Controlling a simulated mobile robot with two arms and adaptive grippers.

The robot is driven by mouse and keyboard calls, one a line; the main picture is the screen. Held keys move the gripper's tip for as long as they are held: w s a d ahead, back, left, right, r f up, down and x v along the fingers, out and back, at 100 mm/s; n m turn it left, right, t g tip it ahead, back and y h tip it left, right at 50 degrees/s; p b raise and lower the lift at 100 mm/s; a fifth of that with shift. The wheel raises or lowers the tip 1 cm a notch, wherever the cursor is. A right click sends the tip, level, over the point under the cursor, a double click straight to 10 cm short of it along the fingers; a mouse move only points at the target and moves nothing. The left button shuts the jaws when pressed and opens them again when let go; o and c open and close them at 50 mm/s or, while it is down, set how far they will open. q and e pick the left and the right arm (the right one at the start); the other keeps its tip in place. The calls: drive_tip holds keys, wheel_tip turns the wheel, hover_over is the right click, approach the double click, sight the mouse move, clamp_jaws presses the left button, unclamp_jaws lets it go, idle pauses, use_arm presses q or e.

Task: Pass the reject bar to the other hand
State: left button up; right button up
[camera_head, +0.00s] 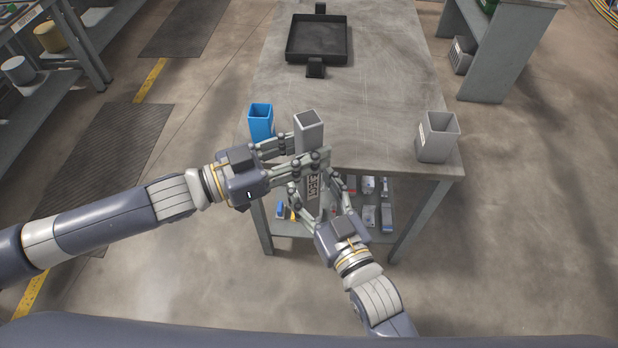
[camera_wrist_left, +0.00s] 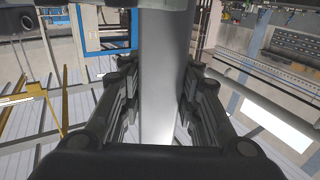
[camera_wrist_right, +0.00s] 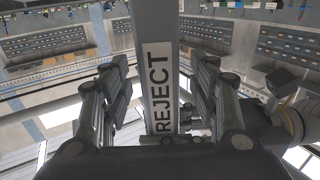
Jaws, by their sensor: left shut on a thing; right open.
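The reject bar (camera_head: 309,132) is a grey, square, upright bar, held in front of the table's near edge. My left gripper (camera_head: 295,155) is shut on its upper part; in the left wrist view the bar (camera_wrist_left: 165,75) runs between the fingers. My right gripper (camera_head: 320,188) is lower on the bar, with open fingers on either side of it. In the right wrist view the bar (camera_wrist_right: 160,25) stands between these fingers, with its white REJECT label (camera_wrist_right: 158,90) facing the camera. The fingers partly hide the bar's lower part in the head view.
The grey table (camera_head: 385,80) carries a blue square container (camera_head: 261,120) behind my left gripper and a grey one (camera_head: 437,140) at the near right corner. A black tray (camera_head: 320,58) lies at the far end. A lower shelf holds small items. The table's middle is clear.

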use_arm(q)
drive_tip(key=shift+r, duration=0.1)
use_arm(e)
drive_tip(key=shift+x, duration=0.95)
drive_tip(key=c, duration=1.3)
use_arm(q)
drive_tip(key=o, duration=1.1)
use_arm(e)
drive_tip(key=shift+r, duration=0.1)
clamp_jaws()
use_arm(q)
drive_tip(key=shift+o, duration=0.2)
